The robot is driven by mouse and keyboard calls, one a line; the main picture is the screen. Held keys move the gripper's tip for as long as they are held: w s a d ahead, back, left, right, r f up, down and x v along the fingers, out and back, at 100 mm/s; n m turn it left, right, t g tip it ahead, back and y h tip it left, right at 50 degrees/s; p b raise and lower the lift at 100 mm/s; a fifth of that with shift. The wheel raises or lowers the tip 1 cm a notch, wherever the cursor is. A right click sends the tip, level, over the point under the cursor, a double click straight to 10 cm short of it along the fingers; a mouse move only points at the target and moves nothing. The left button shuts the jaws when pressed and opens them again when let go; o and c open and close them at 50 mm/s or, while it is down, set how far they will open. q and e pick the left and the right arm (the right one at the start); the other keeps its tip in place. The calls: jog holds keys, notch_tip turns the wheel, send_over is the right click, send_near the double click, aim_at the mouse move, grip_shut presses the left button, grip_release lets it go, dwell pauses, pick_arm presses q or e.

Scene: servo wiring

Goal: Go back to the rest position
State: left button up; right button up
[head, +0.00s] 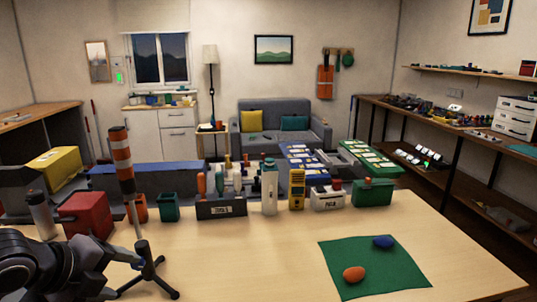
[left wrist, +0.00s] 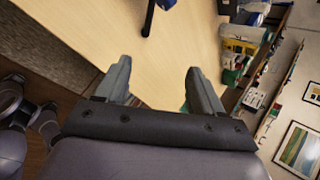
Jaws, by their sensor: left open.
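My left gripper (left wrist: 158,85) shows in the left wrist view with its two grey fingers spread wide apart and nothing between them. It is near the pale wooden table (left wrist: 85,30). In the head view my dark left arm comes in at the lower left, over the table's left front part (head: 240,265), and I cannot make out its fingertips there. A green mat (head: 375,268) lies at the right front of the table. An orange rounded piece (head: 354,274) and a blue rounded piece (head: 383,241) lie on it. My right gripper is not in view.
A red box (head: 87,214), a white bottle (head: 269,188), a yellow meter (head: 297,189) and a green box (head: 372,193) line the table's back. The table's middle is clear.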

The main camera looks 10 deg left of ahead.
pick_arm(q)
jog(key=s+d+f+n+g+y, duration=0.1)
jog(key=s+d+f+n+g, duration=0.3)
jog(key=s+f+n, duration=0.65)
jog(key=s+d+f+n+g, duration=0.1)
jog(key=s+d+f+n, duration=0.5)
jog(key=s+f+n, duration=0.45)
jog(key=w+d+f+t+h+b, duration=0.1)
jog(key=w+d+f+t+b, duration=0.1)
jog(key=w+f+t, duration=0.4)
jog(key=shift+w+d+f+t+h+b, duration=0.3)
jog(key=shift+f+t+b, duration=0.2)
jog(key=shift+f, duration=2.1)
